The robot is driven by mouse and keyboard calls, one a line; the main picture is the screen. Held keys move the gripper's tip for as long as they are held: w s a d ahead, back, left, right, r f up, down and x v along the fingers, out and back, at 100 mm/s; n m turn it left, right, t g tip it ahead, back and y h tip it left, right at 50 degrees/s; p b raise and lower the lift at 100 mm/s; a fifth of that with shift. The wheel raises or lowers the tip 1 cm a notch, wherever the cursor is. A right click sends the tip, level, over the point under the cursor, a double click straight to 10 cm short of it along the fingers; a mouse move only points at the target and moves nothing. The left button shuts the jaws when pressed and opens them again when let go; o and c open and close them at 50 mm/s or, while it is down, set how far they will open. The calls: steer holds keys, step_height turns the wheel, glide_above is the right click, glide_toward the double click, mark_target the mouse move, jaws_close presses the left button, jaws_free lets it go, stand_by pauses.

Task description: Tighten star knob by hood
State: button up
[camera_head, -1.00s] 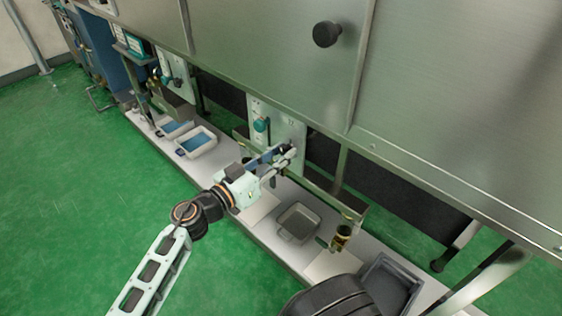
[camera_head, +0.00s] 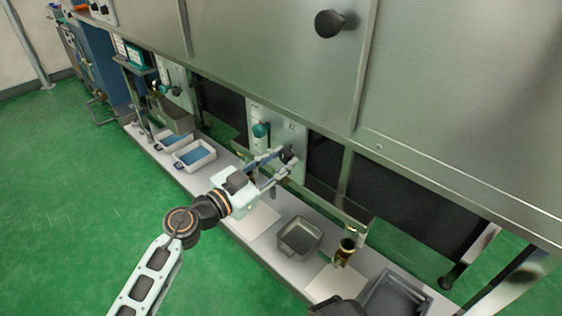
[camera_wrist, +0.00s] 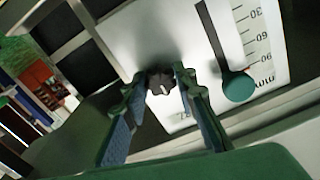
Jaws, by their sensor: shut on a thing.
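A small black star knob (camera_wrist: 161,83) stands out from a pale plate (camera_wrist: 120,35) in the wrist view. It also shows at the fingertips in the head view (camera_head: 288,154). My gripper (camera_head: 282,160) reaches the plate from the front left. Its two fingers (camera_wrist: 164,76) are shut on the star knob, one on each side. The same plate carries a slot with a teal handle (camera_head: 260,130). In the wrist view this handle (camera_wrist: 238,86) sits right of the knob, by a printed scale in mm.
The steel hood panel (camera_head: 450,90), with a larger black knob (camera_head: 328,24), hangs above. On the low white bench stand a grey tray (camera_head: 300,238), a brown jar (camera_head: 345,250) and white trays with blue contents (camera_head: 195,155). Green floor at left is clear.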

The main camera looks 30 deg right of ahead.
steer(key=o, duration=1.2)
steer(key=shift+c, duration=0.2)
steer(key=shift+a, duration=0.15)
steer(key=v, duration=1.1)
steer(key=shift+s+a, duration=0.15)
steer(key=shift+a, duration=0.25)
